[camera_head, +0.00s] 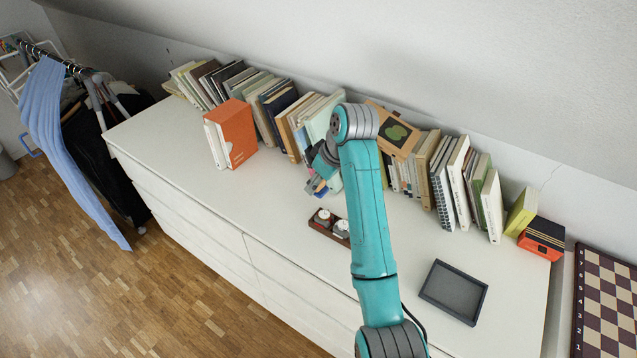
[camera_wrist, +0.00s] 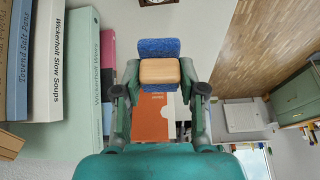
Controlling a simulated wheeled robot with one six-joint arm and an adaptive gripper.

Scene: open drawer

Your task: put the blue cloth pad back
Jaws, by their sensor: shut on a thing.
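The blue cloth pad (camera_wrist: 158,47) shows in the wrist view with a tan, wood-like block (camera_wrist: 159,72) against it. My gripper (camera_wrist: 159,70) is shut on it, with one finger on each side. In the head view my gripper (camera_head: 318,180) is above the white dresser top, in front of the row of books. There the held pad is small and partly hidden by my gripper and arm. A small brown tray (camera_head: 313,226) with white-topped items stands just below my gripper in the picture, partly hidden by my arm.
Books (camera_head: 440,185) line the back against the wall. An orange box-like book (camera_head: 238,134) stands forward at left. An empty dark tray (camera_head: 482,301) lies at right front. A checkered board (camera_head: 607,300) is at far right. The left dresser top is mostly clear.

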